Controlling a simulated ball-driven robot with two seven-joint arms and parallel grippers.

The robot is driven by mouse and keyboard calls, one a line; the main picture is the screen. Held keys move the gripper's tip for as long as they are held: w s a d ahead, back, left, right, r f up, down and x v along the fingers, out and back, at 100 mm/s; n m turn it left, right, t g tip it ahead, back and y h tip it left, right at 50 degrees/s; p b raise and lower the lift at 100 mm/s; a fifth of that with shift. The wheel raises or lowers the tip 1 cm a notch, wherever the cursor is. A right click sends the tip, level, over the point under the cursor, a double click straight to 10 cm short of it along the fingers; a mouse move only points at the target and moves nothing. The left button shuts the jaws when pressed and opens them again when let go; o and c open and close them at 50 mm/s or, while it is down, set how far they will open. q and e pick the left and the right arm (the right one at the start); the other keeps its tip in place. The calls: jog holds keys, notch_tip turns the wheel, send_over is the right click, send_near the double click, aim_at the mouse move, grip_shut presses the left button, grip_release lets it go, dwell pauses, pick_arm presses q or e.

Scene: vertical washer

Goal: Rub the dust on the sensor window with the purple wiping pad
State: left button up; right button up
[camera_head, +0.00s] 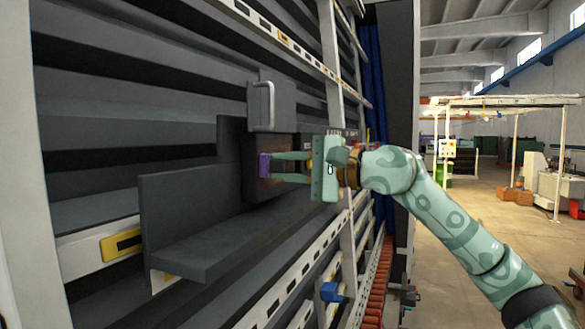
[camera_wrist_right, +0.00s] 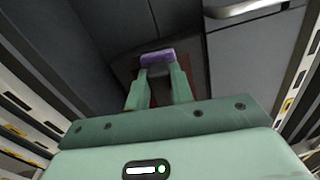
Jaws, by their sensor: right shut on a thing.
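The purple wiping pad (camera_head: 264,167) is held at the fingertips of my right gripper (camera_head: 276,167), which is shut on it. In the right wrist view the pad (camera_wrist_right: 157,56) shows as a purple strip across the ends of the two green fingers (camera_wrist_right: 158,78). The pad is in front of a dark box with a brownish face (camera_head: 258,193), which appears to be the dusty sensor window. It is at or very near this face; I cannot tell whether they touch. The fingers hide part of the face. My left gripper is not in view.
A grey panel with a light handle (camera_head: 265,106) is just above the box. A dark grey angled shelf (camera_head: 190,254) juts out at the lower left. Slotted rails (camera_head: 290,295) run along the machine. The open hall floor is at right.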

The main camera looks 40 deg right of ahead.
dwell(0.3)
jog(key=shift+s+d+f+b, duration=0.15)
jog(key=shift+s+b, duration=0.1)
jog(key=shift+b, duration=0.2)
jog(key=b+v, duration=0.3)
jog(key=v, duration=0.1)
jog(key=shift+s, duration=0.1)
jog(key=shift+s+d+b, duration=0.25)
jog(key=shift+s+b, duration=0.3)
